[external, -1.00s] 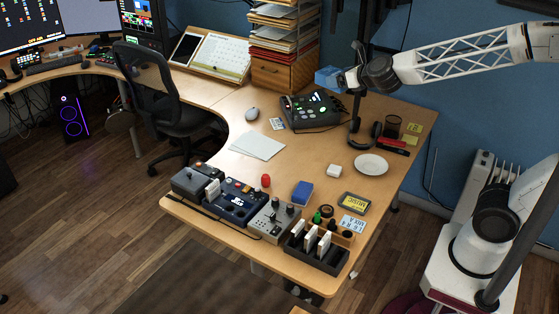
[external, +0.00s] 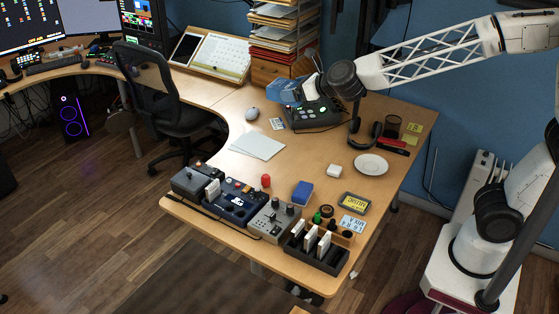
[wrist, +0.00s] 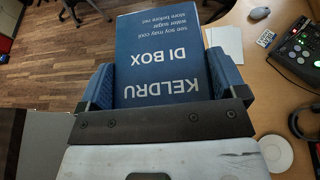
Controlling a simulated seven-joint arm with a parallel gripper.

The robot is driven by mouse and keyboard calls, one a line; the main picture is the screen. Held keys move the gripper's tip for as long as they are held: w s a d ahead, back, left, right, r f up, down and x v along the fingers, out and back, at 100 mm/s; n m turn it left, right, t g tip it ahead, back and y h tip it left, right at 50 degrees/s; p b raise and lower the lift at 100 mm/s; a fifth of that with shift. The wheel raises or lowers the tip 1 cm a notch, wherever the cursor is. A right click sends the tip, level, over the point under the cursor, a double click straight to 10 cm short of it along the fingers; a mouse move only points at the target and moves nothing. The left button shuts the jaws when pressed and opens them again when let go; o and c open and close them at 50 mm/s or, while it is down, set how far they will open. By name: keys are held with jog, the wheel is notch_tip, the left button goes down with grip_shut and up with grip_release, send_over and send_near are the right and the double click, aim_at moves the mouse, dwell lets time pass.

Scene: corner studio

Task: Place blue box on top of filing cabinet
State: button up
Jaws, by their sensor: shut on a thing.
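My gripper (wrist: 165,95) is shut on a blue box (wrist: 165,55) with white "KELDRU DI BOX" lettering, which reads upside down in the wrist view. A blue finger stands on each side of the box. In the external view, my gripper (external: 283,92) is above the back of the desk, left of the black phone-like console. Box and blue fingers are hard to tell apart there. A wooden drawer unit (external: 266,71), possibly the filing cabinet, stands just behind my gripper, which partly hides it. Stacked paper trays (external: 283,22) rise above it.
The console (external: 318,114), headphones (external: 364,130) and mouse (external: 252,113) are near my gripper on the desk. Another blue block (external: 302,192), a white plate (external: 371,164) and mixers lie toward the front. An office chair (external: 160,90) stands left. The desk's middle is mostly clear.

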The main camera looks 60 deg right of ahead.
jog(key=w+a+n+y, duration=0.2)
jog(key=a+y, duration=0.1)
jog(key=a, duration=1.4)
jog(key=n+g+y, duration=0.4)
jog(key=n+y, duration=0.2)
send_over(203, 296)
notch_tip(203, 296, down, 2)
jog(key=f, duration=0.1)
jog(key=shift+f, duration=1.85)
jog(key=shift+f, duration=0.1)
jog(key=shift+f, duration=2.1)
jog(key=shift+f, duration=1.8)
jog(key=shift+f, duration=0.1)
